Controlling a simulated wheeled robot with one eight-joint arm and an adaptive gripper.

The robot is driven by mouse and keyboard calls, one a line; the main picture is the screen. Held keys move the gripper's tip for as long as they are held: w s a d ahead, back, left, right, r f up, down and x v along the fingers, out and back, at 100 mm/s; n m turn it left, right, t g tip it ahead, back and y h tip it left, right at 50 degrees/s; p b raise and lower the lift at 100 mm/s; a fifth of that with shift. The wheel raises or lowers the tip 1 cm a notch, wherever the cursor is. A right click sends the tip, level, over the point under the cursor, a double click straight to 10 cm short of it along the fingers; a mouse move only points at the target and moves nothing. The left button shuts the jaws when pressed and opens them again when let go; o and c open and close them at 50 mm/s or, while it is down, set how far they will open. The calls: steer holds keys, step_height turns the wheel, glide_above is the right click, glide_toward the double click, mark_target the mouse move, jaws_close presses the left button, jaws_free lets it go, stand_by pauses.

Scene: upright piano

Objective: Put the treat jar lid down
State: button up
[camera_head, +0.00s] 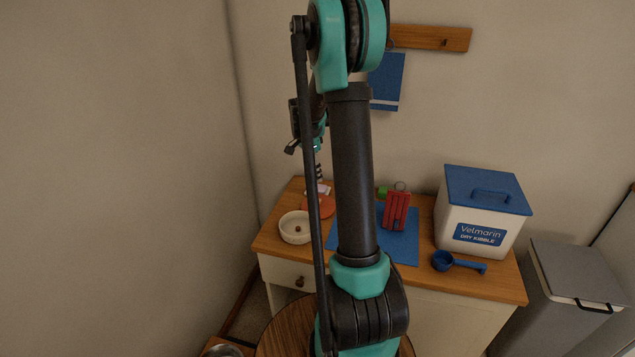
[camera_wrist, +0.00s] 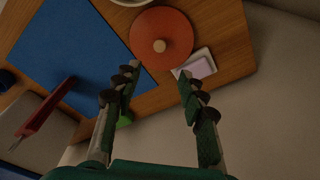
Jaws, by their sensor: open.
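The treat jar lid looks to be the orange-red disc (camera_head: 326,208) with a pale wooden knob. It lies flat on the cabinet top, knob up, beside the blue mat. It also shows in the wrist view (camera_wrist: 148,28), its edge by the mat's corner. My gripper (camera_wrist: 158,79) is open and empty, its fingers apart, with the lid beyond the fingertips. In the head view the gripper is above the lid, partly hidden by my arm. A white round bowl or jar (camera_head: 288,231) with something brown inside stands left of the lid.
A blue mat (camera_head: 404,246) lies mid-cabinet, with a red slatted object (camera_head: 397,211) at its back. A white kibble bin (camera_head: 480,211) and blue scoop (camera_head: 466,264) stand right. A lilac block on a white dish (camera_wrist: 209,54) sits close behind the lid.

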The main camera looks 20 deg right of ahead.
steer(key=s+a+n+t, duration=0.1)
steer(key=s+a+n, duration=0.2)
steer(key=s, duration=0.7)
steer(key=s+a+n+t+y, duration=0.1)
steer(key=s+a+n, duration=0.2)
steer(key=s+n, duration=0.4)
steer(key=s+a+f+n+t, duration=0.1)
steer(key=s+a+n, duration=0.3)
steer(key=s, duration=0.9)
steer(key=shift+n+t+y, duration=0.3)
steer(key=shift+n+t, duration=0.1)
steer(key=shift+n, duration=0.5)
steer(key=shift+a, duration=0.1)
